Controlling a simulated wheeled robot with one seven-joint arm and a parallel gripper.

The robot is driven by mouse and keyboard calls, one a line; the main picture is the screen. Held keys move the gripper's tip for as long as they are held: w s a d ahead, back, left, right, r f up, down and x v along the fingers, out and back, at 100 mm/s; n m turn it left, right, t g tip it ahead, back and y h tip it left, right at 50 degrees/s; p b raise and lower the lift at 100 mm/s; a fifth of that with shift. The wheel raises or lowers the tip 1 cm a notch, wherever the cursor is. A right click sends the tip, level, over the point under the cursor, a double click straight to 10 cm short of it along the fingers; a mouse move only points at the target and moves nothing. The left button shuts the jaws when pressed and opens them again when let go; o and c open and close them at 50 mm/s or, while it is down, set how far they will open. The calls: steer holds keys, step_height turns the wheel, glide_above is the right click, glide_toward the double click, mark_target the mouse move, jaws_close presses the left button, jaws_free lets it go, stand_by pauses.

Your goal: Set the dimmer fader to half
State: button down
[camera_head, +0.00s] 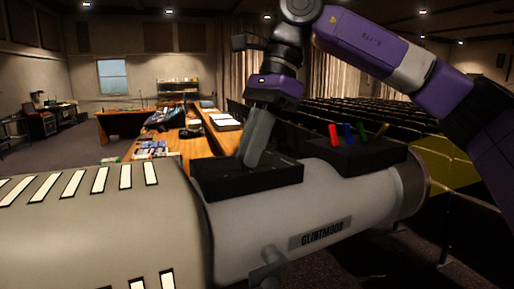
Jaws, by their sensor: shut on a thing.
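A black box (279,178) with a flat top sits on a large grey cylindrical body (235,220); it looks like the dimmer fader's housing. My gripper (250,160) comes down from above with its grey fingers close together, tips at the top of this box, left of its middle. It is shut on the small fader knob, which the fingers hide. The slot and any scale marks are too dark to read, so the fader's exact setting cannot be told.
A second black box (365,160) with red, blue, green and yellow upright pieces stands just right of the first. A wooden desk (205,145) with papers and equipment lies behind. Rows of dark seats (440,140) fill the right. The air left of my gripper is clear.

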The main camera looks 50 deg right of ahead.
steer(key=c, duration=1.3)
jaws_free()
steer(key=shift+r, duration=0.1)
steer(key=p+v, duration=0.5)
steer(key=v, duration=0.2)
steer(key=shift+d+r, duration=0.15)
steer(key=shift+r, duration=0.1)
steer(key=shift+s, duration=0.15)
